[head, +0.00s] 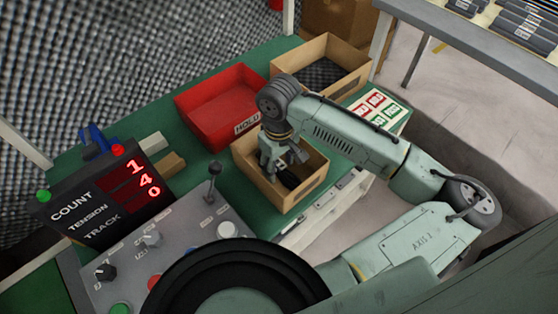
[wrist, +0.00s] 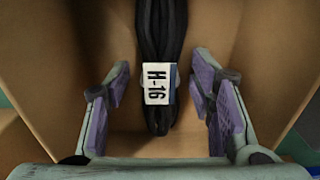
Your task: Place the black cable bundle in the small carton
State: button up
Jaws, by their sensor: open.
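The small carton (head: 294,199) stands on the green bench top in the head view, its top open. My gripper (head: 282,164) points down into it. In the wrist view the black cable bundle (wrist: 160,40) lies inside the carton, against its brown cardboard (wrist: 75,50). The bundle has a white tag marked H-16 (wrist: 158,84). My gripper (wrist: 165,105) is open, with a purple-padded finger on each side of the bundle and a visible gap to both. In the head view a dark part of the bundle (head: 289,180) shows below the gripper.
A red tray marked HOLD (head: 215,85) stands behind the carton. A larger carton (head: 345,53) with dark mesh-like contents is at the back right. A control panel with a lever (head: 212,178) and a count display (head: 108,195) stand to the left. Printed cards (head: 383,108) lie right.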

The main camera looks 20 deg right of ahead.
aim_at(279, 164)
notch_tip(279, 164, up, 12)
jog(key=shift+r+b, duration=0.2)
jog(key=shift+b, duration=0.25)
